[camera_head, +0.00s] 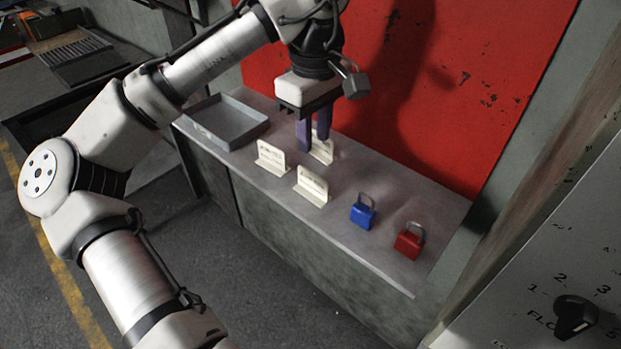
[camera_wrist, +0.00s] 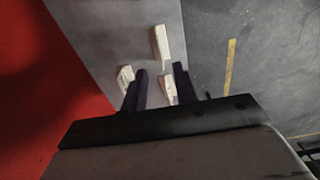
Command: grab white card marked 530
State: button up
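Three white cards stand on the grey counter: a left one (camera_head: 271,158), a front one (camera_head: 312,187) and a back one (camera_head: 323,149). The left and front cards bear dark markings too small to read, so I cannot tell which is 530. My gripper (camera_head: 313,138) points down over the counter, its dark purple fingers partly covering the back card. In the wrist view, my gripper (camera_wrist: 160,88) has its fingers apart with nothing held. There, one white card (camera_wrist: 126,77) is left of the fingers, another (camera_wrist: 160,43) lies beyond, and a third (camera_wrist: 168,88) shows by the right finger.
A blue padlock (camera_head: 362,212) and a red padlock (camera_head: 408,241) stand on the counter (camera_head: 385,190) to the right. An empty grey tray (camera_head: 228,121) sits at its left end. A red panel (camera_head: 440,80) rises behind. A panel with a black knob (camera_head: 574,317) is at lower right.

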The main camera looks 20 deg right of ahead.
send_over(312, 193)
notch_tip(312, 193, down, 6)
jog(key=shift+s+d+r, duration=0.1)
jog(key=shift+s+r, duration=0.05)
jog(key=shift+r, duration=0.05)
jog(key=shift+w+f+p, duration=0.15)
jog(key=shift+f+p, duration=0.35)
jog(key=shift+f, duration=0.9)
jog(key=shift+w+f+p, duration=0.1)
jog(key=shift+f+p, duration=0.4)
jog(key=shift+f, duration=0.9)
grip_shut()
